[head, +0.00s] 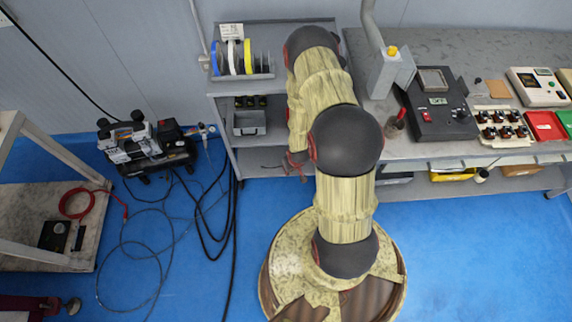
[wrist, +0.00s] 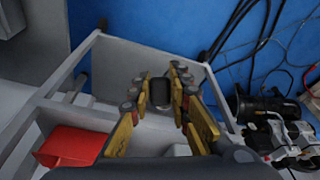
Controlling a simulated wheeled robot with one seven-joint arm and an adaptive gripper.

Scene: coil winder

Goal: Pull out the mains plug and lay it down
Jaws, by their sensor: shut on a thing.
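In the wrist view, the two gold and dark fingers of my gripper (wrist: 161,100) stand on either side of a small dark block, taken to be the mains plug (wrist: 160,91). My gripper is shut on it. The socket is not clearly seen, so I cannot tell whether the plug is in it or free. In the head view my gripper (head: 298,164) shows only in part at the grey shelf unit, below my arm. The plug cannot be made out there.
The shelf unit (head: 225,107) carries a rack of coloured spools (head: 243,58) and a grey bin (head: 249,123). A red bin (wrist: 72,146) shows in the wrist view. A compressor (head: 147,147) and loose black cables (head: 232,225) lie left on the blue floor. The workbench (head: 440,149) holds instruments.

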